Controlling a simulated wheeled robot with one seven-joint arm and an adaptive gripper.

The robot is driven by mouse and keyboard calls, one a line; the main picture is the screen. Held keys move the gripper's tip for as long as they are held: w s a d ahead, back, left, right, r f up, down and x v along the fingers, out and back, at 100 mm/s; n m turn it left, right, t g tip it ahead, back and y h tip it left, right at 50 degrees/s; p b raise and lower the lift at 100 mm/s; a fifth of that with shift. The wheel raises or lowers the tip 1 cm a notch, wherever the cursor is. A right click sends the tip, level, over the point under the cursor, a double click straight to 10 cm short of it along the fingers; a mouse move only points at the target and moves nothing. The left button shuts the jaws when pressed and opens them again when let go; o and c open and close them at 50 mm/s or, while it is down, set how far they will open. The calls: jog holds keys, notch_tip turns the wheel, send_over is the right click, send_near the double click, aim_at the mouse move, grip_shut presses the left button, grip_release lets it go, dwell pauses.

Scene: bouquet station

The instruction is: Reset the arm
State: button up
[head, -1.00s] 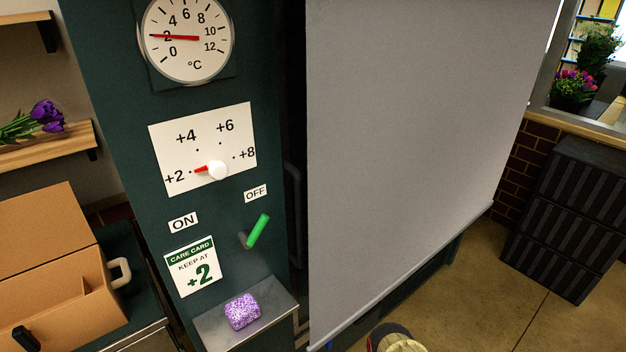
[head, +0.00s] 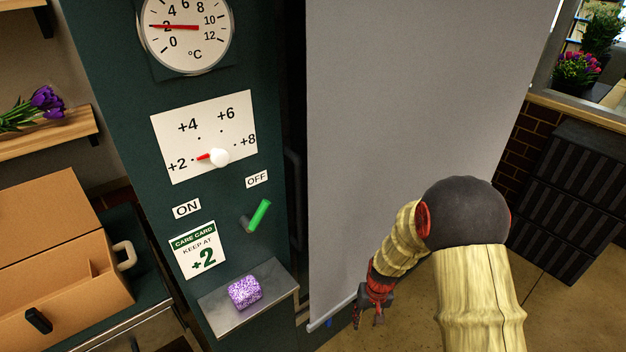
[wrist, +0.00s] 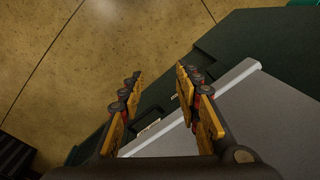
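My gripper (head: 370,308) hangs pointing down in front of the lower edge of the grey blind, at the lower middle of the head view. In the wrist view my gripper (wrist: 160,98) shows its two fingers apart with nothing between them. The floor and the dark green base lie beyond the fingers. My arm comes in from the bottom right of the head view.
The green panel carries a dial with its red pointer near +2 (head: 217,157), a green lever (head: 259,215) and a thermometer (head: 187,28). A purple block (head: 245,292) lies on a metal shelf (head: 215,318). The grey blind (head: 400,100) hangs beside. Dark crates (head: 570,200) stand right.

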jog(key=s+d+r+t+p, duration=0.1)
jog(key=s+r, duration=0.6)
jog(key=r, duration=0.8)
jog(key=s+r+t+p, duration=0.2)
jog(key=s+r, duration=0.5)
jog(key=r, duration=0.7)
jog(key=s+d+r+t+p, duration=0.1)
jog(key=s+r+t, duration=0.1)
jog(key=s+r, duration=0.6)
notch_tip(320, 180, up, 8)
jog(key=shift+d+f+h, duration=0.2)
jog(key=shift+d+h, duration=0.1)
jog(key=shift+h, duration=0.1)
jog(key=shift+a, duration=0.1)
